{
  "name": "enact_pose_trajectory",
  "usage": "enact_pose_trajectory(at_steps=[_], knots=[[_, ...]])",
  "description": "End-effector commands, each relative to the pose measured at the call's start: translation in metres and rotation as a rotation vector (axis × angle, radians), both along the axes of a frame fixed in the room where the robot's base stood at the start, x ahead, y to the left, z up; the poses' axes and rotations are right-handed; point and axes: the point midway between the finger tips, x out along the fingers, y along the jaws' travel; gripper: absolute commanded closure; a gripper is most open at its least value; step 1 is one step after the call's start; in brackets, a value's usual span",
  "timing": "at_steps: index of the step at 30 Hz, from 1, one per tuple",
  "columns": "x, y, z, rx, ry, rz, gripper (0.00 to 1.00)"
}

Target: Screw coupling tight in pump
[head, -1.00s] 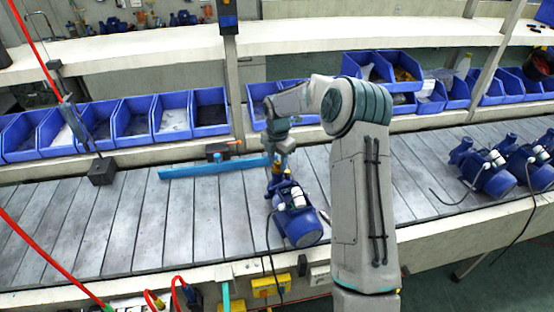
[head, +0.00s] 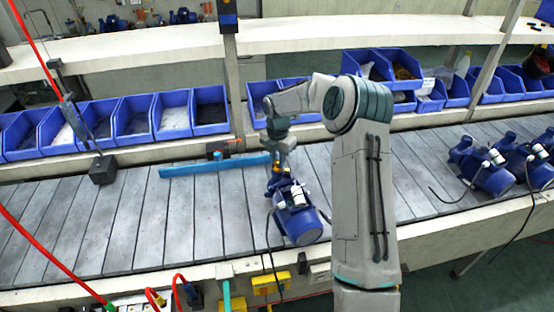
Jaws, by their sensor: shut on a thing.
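The blue pump (head: 294,212) stands on the slatted conveyor in the middle of the head view, with its round motor end toward the front right and white cylinders on its side. My gripper (head: 280,166) points down at the pump's upper back end, right above its port. It is shut on a small part there, seemingly the coupling. The coupling itself is hidden by the fingers and too small to make out, so I cannot tell how deep it sits in the pump.
A blue bar (head: 215,165) lies across the conveyor to the left of my gripper. More blue pumps (head: 490,172) stand at the right. Blue bins (head: 172,115) line the back shelf.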

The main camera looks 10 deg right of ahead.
Motion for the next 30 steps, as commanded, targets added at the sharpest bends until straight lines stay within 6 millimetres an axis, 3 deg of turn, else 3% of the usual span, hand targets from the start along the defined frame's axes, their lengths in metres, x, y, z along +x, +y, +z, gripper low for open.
enact_pose_trajectory(at_steps=[6,17,25,30], knots=[[0.0000,0.0001,-0.0015,-0.001,-0.001,-0.214,1.00],[-0.0002,-0.0002,-0.0006,-0.001,0.001,-0.263,1.00],[-0.0001,0.0001,-0.0019,-0.002,-0.001,-0.500,1.00],[-0.0003,-0.0004,-0.0007,-0.001,0.001,-0.560,1.00]])
